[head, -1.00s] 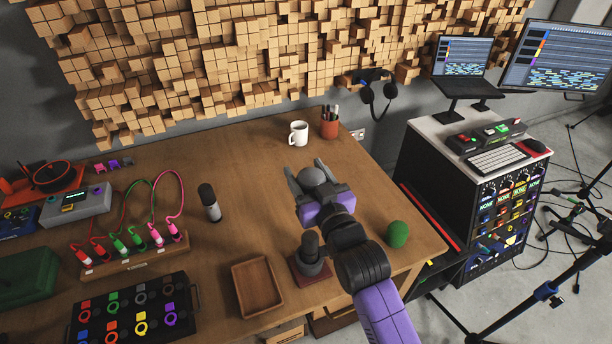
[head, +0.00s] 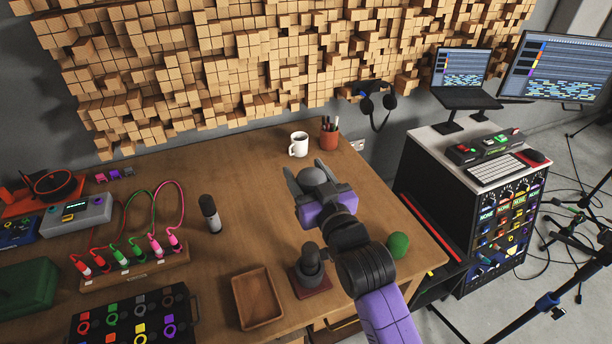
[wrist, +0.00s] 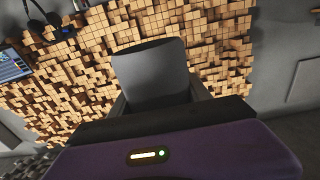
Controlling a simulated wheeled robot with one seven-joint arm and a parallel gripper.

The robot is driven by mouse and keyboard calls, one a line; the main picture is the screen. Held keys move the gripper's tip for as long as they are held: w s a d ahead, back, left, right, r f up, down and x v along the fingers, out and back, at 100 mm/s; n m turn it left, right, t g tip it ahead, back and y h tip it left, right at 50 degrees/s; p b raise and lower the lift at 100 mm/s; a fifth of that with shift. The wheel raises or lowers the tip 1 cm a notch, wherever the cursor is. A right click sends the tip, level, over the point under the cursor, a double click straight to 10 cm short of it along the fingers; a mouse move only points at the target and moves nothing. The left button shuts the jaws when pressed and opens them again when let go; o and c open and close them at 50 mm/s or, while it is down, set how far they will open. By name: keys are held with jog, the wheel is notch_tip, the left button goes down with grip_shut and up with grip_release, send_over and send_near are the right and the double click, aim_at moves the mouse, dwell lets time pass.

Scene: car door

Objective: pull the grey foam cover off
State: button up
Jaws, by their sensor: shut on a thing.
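The grey foam cover (head: 313,175) is between the fingers of my gripper (head: 312,178), raised above the right part of the wooden desk. It also shows in the wrist view (wrist: 152,75) as a grey, rounded sleeve with a dark end, held between both fingers. My gripper is shut on it. No microphone shows in the cover. A dark microphone (head: 311,262) stands upright in a reddish-brown base (head: 313,286) at the desk's front, below my gripper in the picture and apart from the cover. Another microphone (head: 210,213), black with a pale lower part, stands further left.
A green foam ball (head: 398,245) lies right of my arm. An empty wooden tray (head: 257,298) is at the front. A white mug (head: 299,144) and a red pen cup (head: 329,133) stand behind. Clear desk (head: 252,175) lies left of my gripper.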

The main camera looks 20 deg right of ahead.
jog(key=shift+r, duration=2.55)
